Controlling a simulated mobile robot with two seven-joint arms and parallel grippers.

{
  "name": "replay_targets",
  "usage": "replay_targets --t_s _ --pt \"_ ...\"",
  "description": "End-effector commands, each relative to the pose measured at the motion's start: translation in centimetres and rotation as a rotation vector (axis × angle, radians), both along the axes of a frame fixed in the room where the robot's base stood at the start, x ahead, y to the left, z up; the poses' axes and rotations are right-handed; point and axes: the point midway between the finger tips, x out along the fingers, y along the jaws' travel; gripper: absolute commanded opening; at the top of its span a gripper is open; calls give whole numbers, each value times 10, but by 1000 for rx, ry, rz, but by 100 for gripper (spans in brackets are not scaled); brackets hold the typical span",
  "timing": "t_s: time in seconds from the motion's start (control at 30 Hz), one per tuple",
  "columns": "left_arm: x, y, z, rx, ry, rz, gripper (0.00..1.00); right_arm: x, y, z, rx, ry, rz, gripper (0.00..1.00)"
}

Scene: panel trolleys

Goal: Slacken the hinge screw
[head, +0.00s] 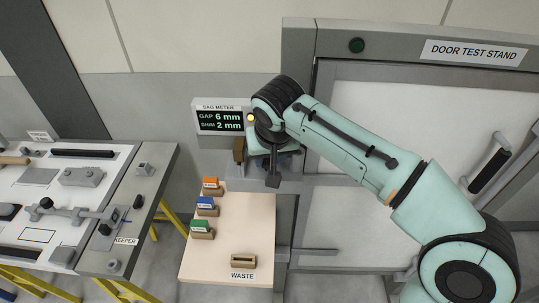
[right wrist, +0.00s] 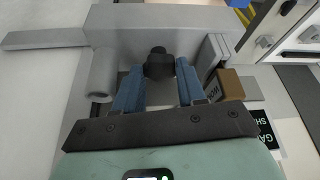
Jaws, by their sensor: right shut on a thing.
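My right gripper (head: 273,168) reaches down at the hinge side of the door test stand (head: 300,60). In the right wrist view its blue fingers (right wrist: 158,80) are shut on a black knob-like screw head (right wrist: 158,62), taken to be the hinge screw, at a grey hinge bracket (right wrist: 200,25). The black head also shows below the gripper in the head view (head: 273,180). The fingers partly hide the bracket behind them. The sag meter (head: 220,117) reads GAP 6 mm and SHIM 2 mm. My left gripper is not in view.
A pale shelf (head: 230,225) holds orange (head: 211,184), blue (head: 206,202) and green (head: 201,226) tagged blocks and a WASTE holder (head: 243,261). A brown block (right wrist: 230,84) sits beside the bracket. A bench with fixtures (head: 125,215) stands left.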

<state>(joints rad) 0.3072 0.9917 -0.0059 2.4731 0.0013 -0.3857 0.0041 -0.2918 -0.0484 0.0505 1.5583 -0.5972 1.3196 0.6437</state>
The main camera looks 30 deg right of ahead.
Motion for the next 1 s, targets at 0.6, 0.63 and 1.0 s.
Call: replay_targets --t_s 0.6,0.63,1.0 --pt "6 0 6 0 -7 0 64 -1 -5 1 2 -2 382 9" --pt "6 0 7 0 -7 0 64 -1 -5 1 1 -1 404 9" --pt "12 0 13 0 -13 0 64 0 -7 1 1 -1 621 9"
